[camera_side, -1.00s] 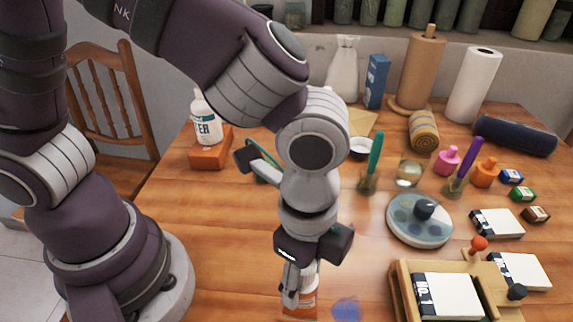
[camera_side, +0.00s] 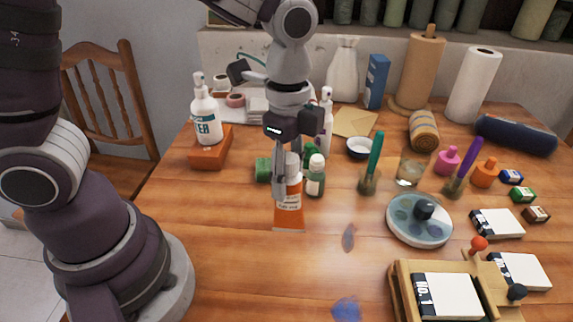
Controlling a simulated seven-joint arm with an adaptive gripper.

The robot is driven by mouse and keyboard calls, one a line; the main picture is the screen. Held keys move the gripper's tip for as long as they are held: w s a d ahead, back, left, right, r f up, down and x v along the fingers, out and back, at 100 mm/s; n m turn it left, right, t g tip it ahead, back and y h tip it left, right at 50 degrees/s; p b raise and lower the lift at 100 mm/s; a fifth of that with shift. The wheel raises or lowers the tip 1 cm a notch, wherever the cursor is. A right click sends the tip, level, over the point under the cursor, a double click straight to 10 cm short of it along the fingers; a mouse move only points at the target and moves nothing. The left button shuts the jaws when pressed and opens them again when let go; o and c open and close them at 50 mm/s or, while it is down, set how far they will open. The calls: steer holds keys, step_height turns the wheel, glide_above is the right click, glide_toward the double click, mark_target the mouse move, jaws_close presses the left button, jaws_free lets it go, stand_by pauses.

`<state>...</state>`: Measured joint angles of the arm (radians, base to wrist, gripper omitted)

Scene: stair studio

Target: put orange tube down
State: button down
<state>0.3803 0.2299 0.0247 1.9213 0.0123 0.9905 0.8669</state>
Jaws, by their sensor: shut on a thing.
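The orange tube (camera_side: 289,212) has a white upper part and label and an orange lower body. It stands upright in the side view, left of the middle. My gripper (camera_side: 285,185) points down and is shut on the tube's upper part. The tube's lower end appears at or close to the wooden table top (camera_side: 240,270); I cannot tell whether it touches.
A green-labelled bottle (camera_side: 316,178) and a green block (camera_side: 264,170) stand close beside and behind the tube. A white pump bottle (camera_side: 327,125) is behind. A round palette dish (camera_side: 420,220) and a wooden stand (camera_side: 402,290) are to the right. The front table area is mostly clear.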

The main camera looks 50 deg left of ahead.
steer(key=w+d+f, duration=0.2)
steer(key=w, duration=0.3)
steer(key=w+d+f, duration=0.2)
steer(key=w, duration=0.3)
steer(key=shift+w+f, duration=0.25)
steer(key=shift+f, duration=0.05)
steer(key=shift+f, duration=0.1)
steer(key=c, duration=0.7)
jaws_free()
steer(key=shift+c, duration=0.2)
